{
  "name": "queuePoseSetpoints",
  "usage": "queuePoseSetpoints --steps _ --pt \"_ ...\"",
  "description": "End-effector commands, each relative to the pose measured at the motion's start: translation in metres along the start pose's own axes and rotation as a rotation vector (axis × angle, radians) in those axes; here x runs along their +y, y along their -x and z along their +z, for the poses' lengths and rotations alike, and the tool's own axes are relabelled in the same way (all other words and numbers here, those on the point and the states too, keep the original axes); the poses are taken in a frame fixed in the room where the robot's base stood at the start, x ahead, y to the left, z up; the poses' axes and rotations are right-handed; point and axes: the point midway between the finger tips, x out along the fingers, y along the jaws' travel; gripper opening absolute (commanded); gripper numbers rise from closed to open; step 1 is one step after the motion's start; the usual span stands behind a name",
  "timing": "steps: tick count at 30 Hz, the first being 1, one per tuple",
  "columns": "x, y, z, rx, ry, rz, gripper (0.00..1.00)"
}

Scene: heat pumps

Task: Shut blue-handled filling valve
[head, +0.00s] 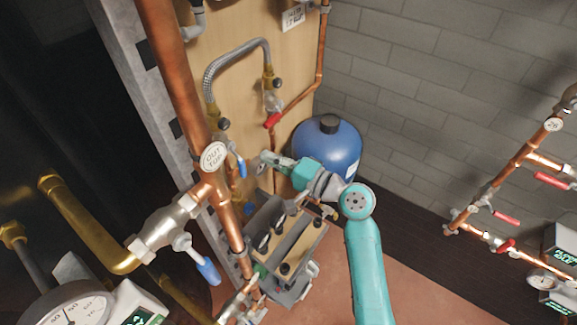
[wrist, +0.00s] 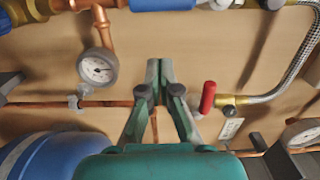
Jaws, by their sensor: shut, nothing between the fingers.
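A blue handle (head: 241,168) shows in the head view just left of my gripper, below the lower end of the braided hose; the valve body is partly hidden by the copper pipe. My gripper (head: 265,160) is shut and empty, pointing left towards the wooden panel. In the wrist view my gripper (wrist: 159,66) has its fingertips together in front of the panel. Blue parts (wrist: 162,4) are cut off at the top edge there; I cannot tell whether one is the valve's handle. A larger blue handle (head: 208,271) hangs on a nearer valve.
A red handle (wrist: 207,97) stands right of my fingers, beside the braided hose (wrist: 300,65). A gauge (wrist: 98,67) is at left. A blue tank (head: 327,148) stands behind my arm. A thick copper pipe (head: 180,75) crosses the foreground. Open floor lies at lower right.

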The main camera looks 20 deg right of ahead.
Motion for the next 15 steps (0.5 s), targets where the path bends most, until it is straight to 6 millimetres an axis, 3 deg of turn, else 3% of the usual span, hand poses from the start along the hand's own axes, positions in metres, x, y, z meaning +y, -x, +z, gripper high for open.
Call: queuePoseSetpoints --steps 6,15 --pt "0.0 -0.007 0.029 -0.002 -0.001 0.0 0.0" --pt "0.0 -0.009 0.039 0.0 0.0 0.0 0.0"
